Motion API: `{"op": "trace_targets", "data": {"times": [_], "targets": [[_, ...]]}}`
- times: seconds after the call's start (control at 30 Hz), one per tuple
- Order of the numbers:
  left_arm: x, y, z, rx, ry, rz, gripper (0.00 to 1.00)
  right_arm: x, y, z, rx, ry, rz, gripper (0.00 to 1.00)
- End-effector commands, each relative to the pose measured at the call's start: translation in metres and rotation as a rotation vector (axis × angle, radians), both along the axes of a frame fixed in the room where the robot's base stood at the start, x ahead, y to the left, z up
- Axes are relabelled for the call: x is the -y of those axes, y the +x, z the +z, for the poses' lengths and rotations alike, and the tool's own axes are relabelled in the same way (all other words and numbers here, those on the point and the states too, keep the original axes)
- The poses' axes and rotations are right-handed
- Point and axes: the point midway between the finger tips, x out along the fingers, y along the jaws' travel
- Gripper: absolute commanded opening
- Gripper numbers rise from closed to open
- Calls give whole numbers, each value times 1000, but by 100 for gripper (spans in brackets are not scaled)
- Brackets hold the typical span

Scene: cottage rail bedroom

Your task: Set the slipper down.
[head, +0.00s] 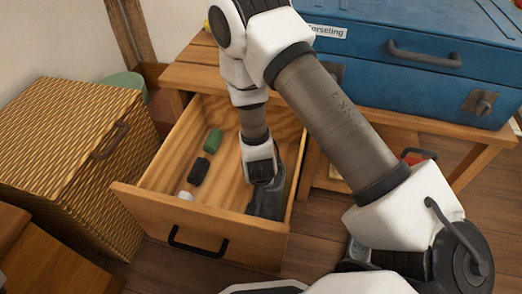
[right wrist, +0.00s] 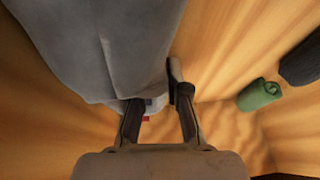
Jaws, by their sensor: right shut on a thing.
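A dark grey slipper (head: 268,203) is inside the open wooden drawer (head: 205,238), along the drawer's right side near the front. My right gripper (head: 259,178) reaches down into the drawer and is shut on the slipper. In the right wrist view the slipper is a large grey shape (right wrist: 100,45) at the upper left, and the fingers of the gripper (right wrist: 158,105) close at its edge. Whether the slipper touches the drawer floor is hard to tell. My left gripper is not in view.
A green roll (head: 213,140), a black roll (head: 199,171) and a small white item (head: 186,196) lie in the drawer's left part. A wicker hamper (head: 75,150) stands left of the drawer. A blue case (head: 420,55) rests on the wooden bench above.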

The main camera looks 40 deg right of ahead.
Motion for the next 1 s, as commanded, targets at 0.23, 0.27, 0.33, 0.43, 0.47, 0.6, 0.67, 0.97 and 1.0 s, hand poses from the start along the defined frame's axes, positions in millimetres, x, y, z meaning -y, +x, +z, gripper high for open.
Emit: {"op": "trace_targets", "data": {"times": [0.23, 0.27, 0.33, 0.43, 0.47, 0.6, 0.67, 0.97, 1.0], "targets": [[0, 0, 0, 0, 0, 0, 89, 0, 0, 0, 0, 0, 0, 40], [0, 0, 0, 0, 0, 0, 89, 0, 0, 0, 0, 0, 0, 40], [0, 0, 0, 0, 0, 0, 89, 0, 0, 0, 0, 0, 0, 40], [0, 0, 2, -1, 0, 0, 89, 0, 0, 4, 1, -1, 0, 40], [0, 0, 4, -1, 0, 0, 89, -1, -1, 8, 0, 0, 1, 40], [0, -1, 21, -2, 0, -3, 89, -7, -8, 36, 0, -1, 4, 40], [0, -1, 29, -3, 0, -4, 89, -11, -13, 52, 1, -2, 4, 40], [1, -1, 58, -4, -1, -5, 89, -26, -34, 110, 0, -2, 3, 40], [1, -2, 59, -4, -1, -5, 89, -27, -35, 112, 0, -2, 3, 40]]}}
